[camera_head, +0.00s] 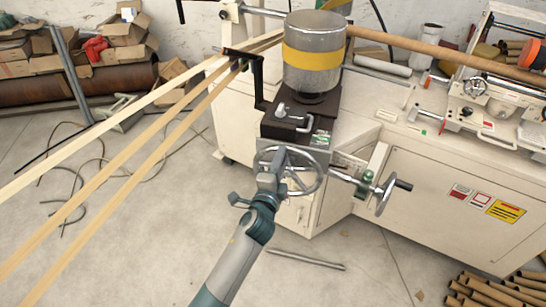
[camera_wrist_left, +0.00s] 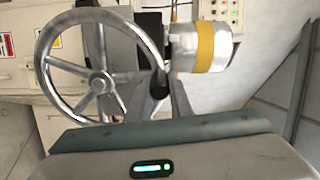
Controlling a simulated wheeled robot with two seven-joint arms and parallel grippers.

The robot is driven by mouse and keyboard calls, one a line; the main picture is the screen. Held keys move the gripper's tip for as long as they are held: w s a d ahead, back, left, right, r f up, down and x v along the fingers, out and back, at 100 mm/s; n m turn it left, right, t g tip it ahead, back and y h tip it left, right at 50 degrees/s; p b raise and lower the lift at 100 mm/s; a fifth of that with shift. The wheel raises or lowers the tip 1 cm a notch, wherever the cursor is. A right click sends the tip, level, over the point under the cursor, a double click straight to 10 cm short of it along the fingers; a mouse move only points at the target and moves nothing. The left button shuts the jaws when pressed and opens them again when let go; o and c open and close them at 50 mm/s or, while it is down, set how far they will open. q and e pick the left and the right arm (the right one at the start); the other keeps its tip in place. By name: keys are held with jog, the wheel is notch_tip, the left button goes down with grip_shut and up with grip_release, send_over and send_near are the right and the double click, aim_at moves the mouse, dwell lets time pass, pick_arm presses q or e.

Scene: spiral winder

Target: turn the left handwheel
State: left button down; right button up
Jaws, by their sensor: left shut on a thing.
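The left handwheel (camera_head: 320,170) is a silver spoked wheel on the front of the winder, below the metal drum with a yellow band (camera_head: 313,60). My left gripper (camera_head: 277,155) reaches up from below and is shut on the wheel at its left part. In the left wrist view the handwheel (camera_wrist_left: 101,82) fills the left half, and my gripper's fingers (camera_wrist_left: 160,88) are at its right rim. The exact contact is partly hidden by the fingers. My right gripper is not in view.
A second handwheel (camera_head: 386,196) with a dark handle stands to the right on the machine's front. Long wooden strips (camera_head: 120,155) run in from the left. A metal rod (camera_head: 305,260) lies on the floor, and cardboard tubes (camera_head: 495,290) are stacked at the lower right.

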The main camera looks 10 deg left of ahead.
pick_arm(q)
jog(key=shift+d+r+m, duration=0.1)
jog(key=shift+d+m, duration=0.6)
jog(key=c, duration=1.6)
grip_release()
jog(key=shift+s, duration=0.1)
jog(key=shift+s+a+b, duration=0.25)
jog(key=shift+s+b, duration=0.4)
jog(key=shift+s, duration=2.25)
jog(key=shift+s+a+b, duration=0.25)
jog(key=shift+s+b, duration=0.35)
jog(key=shift+s, duration=2.25)
jog(key=shift+s+a+b, duration=0.25)
jog(key=shift+s+b, duration=0.4)
jog(key=shift+s, duration=2.25)
